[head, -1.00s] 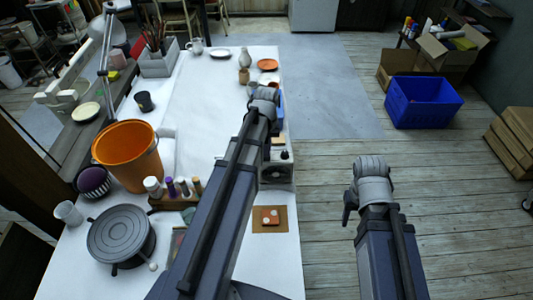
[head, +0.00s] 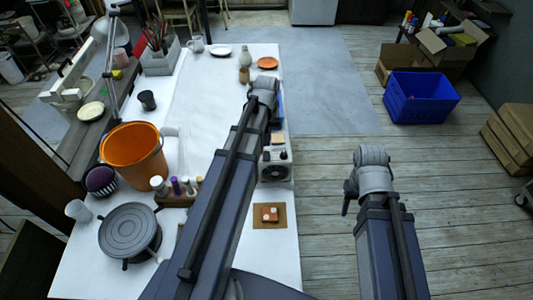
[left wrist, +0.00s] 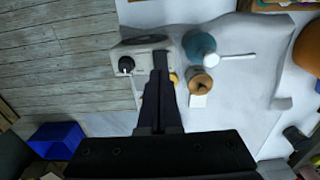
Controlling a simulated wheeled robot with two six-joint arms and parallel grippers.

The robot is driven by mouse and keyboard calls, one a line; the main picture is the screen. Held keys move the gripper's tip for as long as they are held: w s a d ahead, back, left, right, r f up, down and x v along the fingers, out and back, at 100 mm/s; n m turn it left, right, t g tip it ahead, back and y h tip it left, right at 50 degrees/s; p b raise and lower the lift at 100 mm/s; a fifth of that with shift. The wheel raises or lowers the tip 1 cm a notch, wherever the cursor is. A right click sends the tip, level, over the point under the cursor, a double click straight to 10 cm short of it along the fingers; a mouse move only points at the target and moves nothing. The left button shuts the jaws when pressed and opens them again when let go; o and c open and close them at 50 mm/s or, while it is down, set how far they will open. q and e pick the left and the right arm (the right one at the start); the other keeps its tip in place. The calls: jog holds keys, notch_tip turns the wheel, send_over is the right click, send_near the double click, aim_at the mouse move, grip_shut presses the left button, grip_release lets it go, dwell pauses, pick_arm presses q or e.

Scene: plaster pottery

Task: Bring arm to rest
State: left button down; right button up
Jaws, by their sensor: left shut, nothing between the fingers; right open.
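In the left wrist view my left gripper (left wrist: 158,75) is shut and empty, its fingers in line over the table's edge region. Beside the fingertips is a beige device with a black knob (left wrist: 140,60); it also shows in the head view (head: 275,170). In the head view my left arm (head: 215,190) reaches forward over the white table, and its gripper is hidden. My right arm (head: 385,235) extends over the floor right of the table; its gripper cannot be made out.
The white table (head: 210,100) holds an orange bucket (head: 133,150), a dark turntable (head: 130,230), a rack of small bottles (head: 175,195) and a brown square tile (head: 270,215). A blue crate (head: 422,97) and cardboard boxes (head: 445,52) stand on the floor. The floor between table and crate is clear.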

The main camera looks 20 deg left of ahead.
pick_arm(q)
jog(key=s+d+m, duration=0.4)
jog(key=s+d, duration=0.3)
jog(key=d, duration=0.3)
jog(key=s+d+f+m+y+b, duration=0.1)
jog(key=s+d+m, duration=0.4)
jog(key=d, duration=0.6)
jog(key=shift+s+d+f+b, duration=0.2)
jog(key=shift+s+f+b, duration=0.1)
jog(key=shift+s, duration=0.55)
